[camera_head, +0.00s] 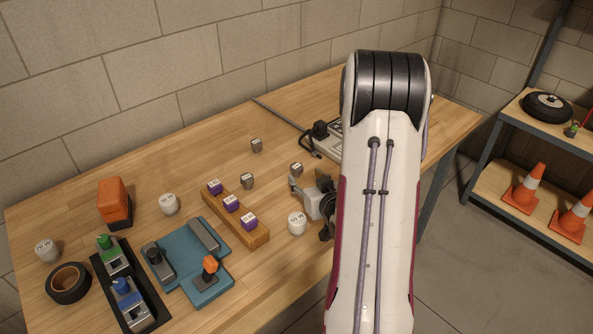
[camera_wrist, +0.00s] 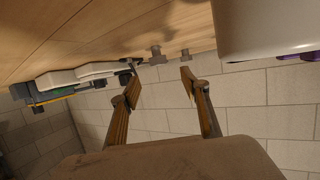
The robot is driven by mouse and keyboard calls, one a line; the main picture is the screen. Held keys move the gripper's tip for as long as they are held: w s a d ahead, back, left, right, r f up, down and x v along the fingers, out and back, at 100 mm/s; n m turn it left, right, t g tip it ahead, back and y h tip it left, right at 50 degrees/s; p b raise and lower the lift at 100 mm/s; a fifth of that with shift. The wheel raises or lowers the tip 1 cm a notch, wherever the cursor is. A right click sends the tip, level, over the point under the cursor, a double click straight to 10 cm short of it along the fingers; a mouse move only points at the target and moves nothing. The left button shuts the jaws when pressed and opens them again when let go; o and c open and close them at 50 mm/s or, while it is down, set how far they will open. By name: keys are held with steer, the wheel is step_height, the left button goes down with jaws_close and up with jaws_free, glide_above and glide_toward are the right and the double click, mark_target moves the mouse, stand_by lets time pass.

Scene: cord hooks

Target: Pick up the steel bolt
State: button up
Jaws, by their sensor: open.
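Several small grey metal pieces that look like bolts stand on the wooden table in the head view: one toward the back (camera_head: 256,145), one beside the wooden rack (camera_head: 247,181), and one (camera_head: 296,168) close to my gripper (camera_head: 294,184). I cannot tell which of them is the task's steel bolt. In the wrist view, which is upside down, two grey bolt-like pieces (camera_wrist: 157,55) (camera_wrist: 185,54) show beyond the fingertips. My gripper (camera_wrist: 161,79) is open, with nothing between its fingers. My arm hides part of the table.
A wooden rack (camera_head: 261,239) holds purple-and-white pieces. White round weights (camera_head: 297,223) (camera_head: 168,204) stand nearby. A blue fixture (camera_head: 189,250), black tray, tape roll (camera_head: 68,283) and orange block (camera_head: 114,198) are left. A power strip (camera_head: 323,138) lies behind.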

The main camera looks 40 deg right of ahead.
mark_target(297, 166)
steer(key=shift+x, duration=1.3)
steer(key=shift+x, duration=2.6)
steer(key=shift+s+d, duration=0.1)
steer(key=shift+d, duration=0.1)
steer(key=shift+r, duration=0.1)
steer(key=c, duration=1.3)
